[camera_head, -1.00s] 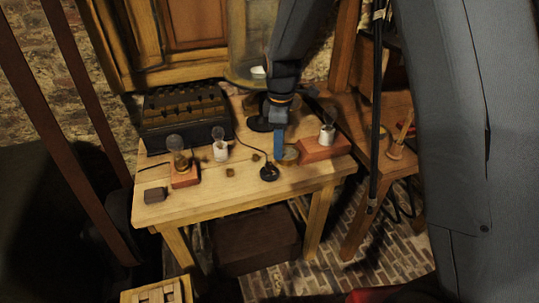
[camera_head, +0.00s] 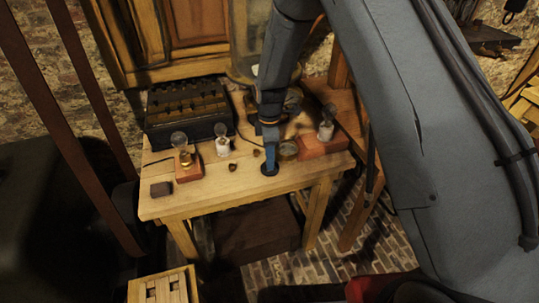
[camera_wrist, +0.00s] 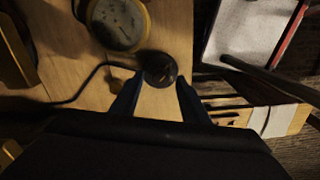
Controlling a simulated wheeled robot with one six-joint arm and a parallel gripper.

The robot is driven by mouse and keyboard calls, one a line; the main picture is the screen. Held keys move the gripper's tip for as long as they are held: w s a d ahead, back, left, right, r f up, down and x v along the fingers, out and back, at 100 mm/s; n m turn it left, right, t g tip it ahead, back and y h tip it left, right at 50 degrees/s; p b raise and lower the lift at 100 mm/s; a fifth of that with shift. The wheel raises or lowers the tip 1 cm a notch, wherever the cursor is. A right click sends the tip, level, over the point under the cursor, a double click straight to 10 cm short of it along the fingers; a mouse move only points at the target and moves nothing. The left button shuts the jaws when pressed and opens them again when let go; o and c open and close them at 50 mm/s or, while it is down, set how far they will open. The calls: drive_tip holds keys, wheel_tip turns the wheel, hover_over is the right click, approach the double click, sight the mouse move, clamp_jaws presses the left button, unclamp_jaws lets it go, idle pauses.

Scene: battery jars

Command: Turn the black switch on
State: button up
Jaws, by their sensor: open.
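The black switch (camera_wrist: 160,69) is a small round black disc on the wooden table, with a dark cord running off to the left in the wrist view. In the head view the black switch (camera_head: 269,169) sits near the table's front edge, partly covered by my gripper (camera_head: 270,158). In the wrist view my gripper (camera_wrist: 156,98) is open and empty, its two blue fingers on either side of the near edge of the switch. I cannot tell whether the fingers touch it. The switch's on or off position is too dark to read.
A round brass gauge (camera_wrist: 119,22) lies close beyond the switch. On the table (camera_head: 200,207) stand a bulb on a red block (camera_head: 187,173), another bulb on a red block (camera_head: 322,146), a white jar (camera_head: 222,146) and a black battery box (camera_head: 188,110). The table's front edge is near.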

clamp_jaws()
drive_tip(key=shift+f, duration=0.1)
idle(0.3)
drive_tip(key=m+b, duration=0.1)
drive_tip(key=m, duration=0.3)
drive_tip(key=shift+b, duration=0.35)
drive_tip(key=m+b, duration=0.1)
drive_tip(key=m, duration=0.3)
drive_tip(key=shift+m, duration=0.3)
drive_tip(key=m+b, duration=0.1)
drive_tip(key=m, duration=0.8)
drive_tip(key=shift+m, duration=0.3)
